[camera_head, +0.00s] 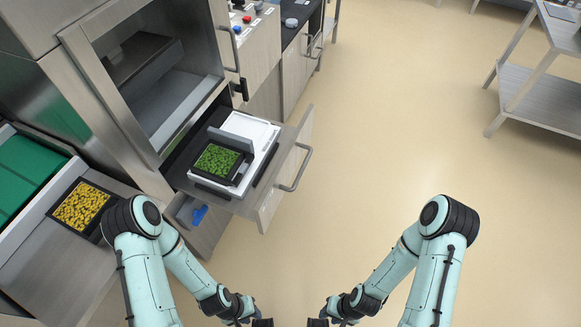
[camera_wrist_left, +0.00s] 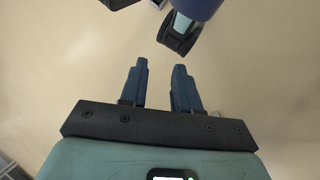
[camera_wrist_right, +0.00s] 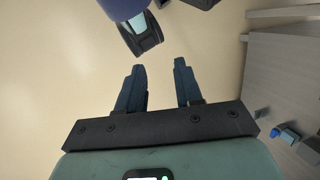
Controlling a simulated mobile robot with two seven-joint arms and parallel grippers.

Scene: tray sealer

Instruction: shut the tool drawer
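A lower open drawer (camera_head: 205,232) with a blue item (camera_head: 198,214) in it shows below the sealer at centre left; it looks like the tool drawer, partly hidden by the drawer above. That upper drawer front (camera_head: 288,170) is pulled out and has a bar handle (camera_head: 299,168). My left gripper (camera_head: 258,322) and my right gripper (camera_head: 318,322) are close together at the bottom edge, apart from both drawers. In the left wrist view my left gripper (camera_wrist_left: 160,78) is open and empty. In the right wrist view my right gripper (camera_wrist_right: 160,75) is open and empty.
The upper drawer bears a white plate (camera_head: 262,133) and a black tray of green pieces (camera_head: 217,160). A black tray of yellow pieces (camera_head: 80,207) stands at the left, beside a green belt (camera_head: 25,175). A grey table (camera_head: 545,95) stands far right. The floor between is clear.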

